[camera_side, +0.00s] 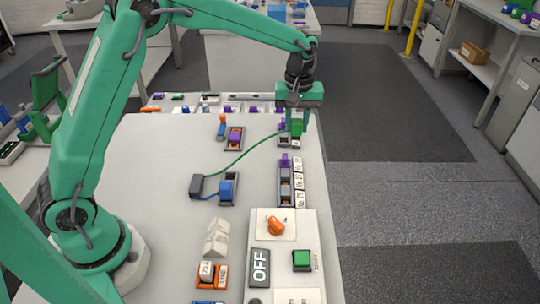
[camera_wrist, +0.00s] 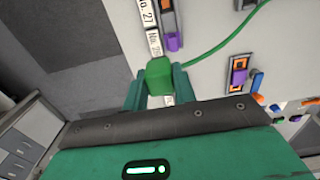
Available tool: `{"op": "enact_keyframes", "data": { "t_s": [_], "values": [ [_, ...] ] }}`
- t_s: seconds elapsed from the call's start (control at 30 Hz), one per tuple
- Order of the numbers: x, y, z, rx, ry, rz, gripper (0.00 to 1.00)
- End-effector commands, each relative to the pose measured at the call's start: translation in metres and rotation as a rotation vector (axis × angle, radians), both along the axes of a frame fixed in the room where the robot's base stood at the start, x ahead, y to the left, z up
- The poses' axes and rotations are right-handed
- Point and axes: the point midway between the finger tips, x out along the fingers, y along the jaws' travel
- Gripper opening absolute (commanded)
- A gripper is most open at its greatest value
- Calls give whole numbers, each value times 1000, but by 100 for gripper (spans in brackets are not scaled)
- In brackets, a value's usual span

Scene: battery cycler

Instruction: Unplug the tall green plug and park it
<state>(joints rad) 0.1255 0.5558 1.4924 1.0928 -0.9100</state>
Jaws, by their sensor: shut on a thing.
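The green plug (camera_side: 297,127) is between the fingers of my gripper (camera_side: 298,119), which points down at the far right part of the table. In the wrist view the green plug (camera_wrist: 158,75) sits between the two green fingertips (camera_wrist: 158,86), which are shut on it. A green cable (camera_side: 243,154) runs from it to a dark box (camera_side: 196,186) on the table. The far end of the labelled socket row (camera_side: 285,183) lies just below the plug. I cannot tell whether the plug is seated or lifted clear.
A purple plug (camera_side: 285,160) stands in the socket row. A blue plug (camera_side: 226,191) and another purple plug (camera_side: 235,137) sit in separate holders. A panel with an orange knob (camera_side: 276,226) and green button (camera_side: 302,258) is nearer. The table's left middle is clear.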

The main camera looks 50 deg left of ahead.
Motion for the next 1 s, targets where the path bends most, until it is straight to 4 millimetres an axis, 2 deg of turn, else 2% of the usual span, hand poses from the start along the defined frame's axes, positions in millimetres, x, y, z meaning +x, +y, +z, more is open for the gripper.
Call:
{"op": "enact_keyframes", "data": {
  "t_s": [0.27,0.7,1.0],
  "values": [
    [-31,27,-5,0,0,4,0],
    [-111,75,-24,0,0,4,0],
    [-151,89,-34,1,1,1,0]
  ]
}}
